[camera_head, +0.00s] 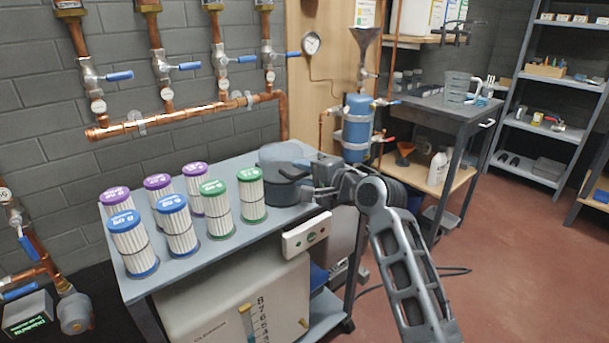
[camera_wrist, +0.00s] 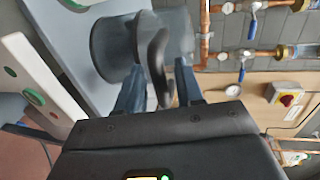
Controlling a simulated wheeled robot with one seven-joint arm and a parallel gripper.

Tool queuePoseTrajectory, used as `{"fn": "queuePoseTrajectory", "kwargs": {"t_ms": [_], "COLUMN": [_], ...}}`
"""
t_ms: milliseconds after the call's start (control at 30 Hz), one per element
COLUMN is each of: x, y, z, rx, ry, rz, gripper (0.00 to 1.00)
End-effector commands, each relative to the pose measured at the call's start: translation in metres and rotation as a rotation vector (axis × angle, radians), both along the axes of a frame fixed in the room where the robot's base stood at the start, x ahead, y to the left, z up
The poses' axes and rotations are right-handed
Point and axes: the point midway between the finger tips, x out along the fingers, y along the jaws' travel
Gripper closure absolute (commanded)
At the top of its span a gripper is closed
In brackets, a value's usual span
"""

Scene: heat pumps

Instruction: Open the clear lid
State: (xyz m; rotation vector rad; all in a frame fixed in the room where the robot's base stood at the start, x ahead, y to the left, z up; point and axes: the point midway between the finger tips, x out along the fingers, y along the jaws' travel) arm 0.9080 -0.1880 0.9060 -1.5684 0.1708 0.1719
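The clear lid (camera_head: 282,153) sits on top of a round dark grey housing (camera_head: 281,190) at the right end of the cart. The lid looks closed in the head view. In the wrist view the lid (camera_wrist: 178,32) shows as a see-through grey cylinder beside the darker housing (camera_wrist: 106,46). A dark curved handle (camera_wrist: 156,58) stands out from the lid side toward me. My gripper (camera_head: 310,172) is at the right side of the housing. In the wrist view my gripper (camera_wrist: 158,88) has its fingers apart, with the handle between them; contact is unclear.
Several filter cartridges with purple, blue and green tops, such as a green one (camera_head: 251,194), stand on the cart top (camera_head: 190,252) left of the housing. A white panel (camera_head: 306,235) is on the cart's front edge. Copper pipes (camera_head: 200,110) run along the wall behind.

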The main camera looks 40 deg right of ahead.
Motion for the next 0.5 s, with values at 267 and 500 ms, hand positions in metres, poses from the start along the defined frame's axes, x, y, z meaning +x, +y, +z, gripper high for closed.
{"fn": "queuePoseTrajectory", "kwargs": {"t_ms": [267, 500], "x": [0.0016, 0.0014], "y": [0.0001, 0.0], "z": [-0.0008, -0.0007], "rx": [0.0, 0.0], "ry": [0.001, 0.001], "rz": [0.0, 0.0], "gripper": [0.64, 0.87]}}
